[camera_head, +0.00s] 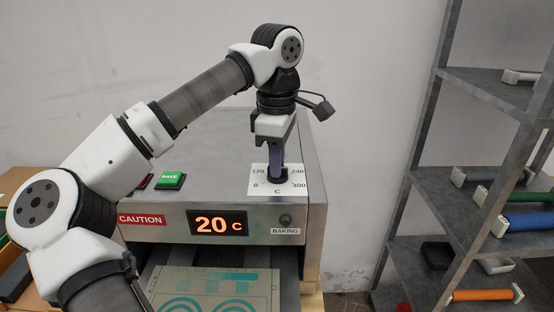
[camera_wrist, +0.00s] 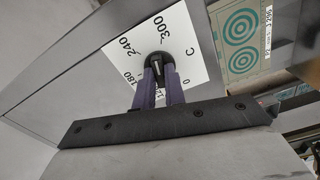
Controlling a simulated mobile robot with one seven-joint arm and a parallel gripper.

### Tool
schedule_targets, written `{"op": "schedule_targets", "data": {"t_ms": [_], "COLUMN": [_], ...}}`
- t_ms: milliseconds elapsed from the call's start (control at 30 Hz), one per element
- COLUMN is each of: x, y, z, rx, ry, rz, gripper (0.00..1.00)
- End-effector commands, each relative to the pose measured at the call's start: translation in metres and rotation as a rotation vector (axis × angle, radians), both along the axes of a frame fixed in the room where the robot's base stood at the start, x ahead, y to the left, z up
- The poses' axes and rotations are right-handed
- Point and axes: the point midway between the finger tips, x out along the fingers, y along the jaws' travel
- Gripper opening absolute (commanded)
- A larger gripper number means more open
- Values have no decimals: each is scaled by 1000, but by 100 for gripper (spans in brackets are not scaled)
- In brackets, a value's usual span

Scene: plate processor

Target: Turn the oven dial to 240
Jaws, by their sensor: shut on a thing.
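The oven dial is a small black knob on a white scale card (camera_head: 264,189) on top of the oven, near its front right corner. The oven display (camera_head: 217,224) reads 20 C.
A green button (camera_head: 170,181) and a red button lie left of the dial. A plate with teal rings (camera_head: 208,288) lies below the oven's front. A metal shelf (camera_head: 490,90) with coloured-handled items stands at right. A wall is behind.

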Motion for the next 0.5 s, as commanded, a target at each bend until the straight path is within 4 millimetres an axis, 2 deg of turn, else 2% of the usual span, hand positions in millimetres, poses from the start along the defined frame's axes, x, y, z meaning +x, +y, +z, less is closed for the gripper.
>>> {"op": "schedule_targets", "data": {"t_ms": [267,500], "x": [0,0], "y": [1,1], "z": [-1,-1], "rx": [2,2], "ry": [2,0], "rz": [116,310], "gripper": [0,0]}}
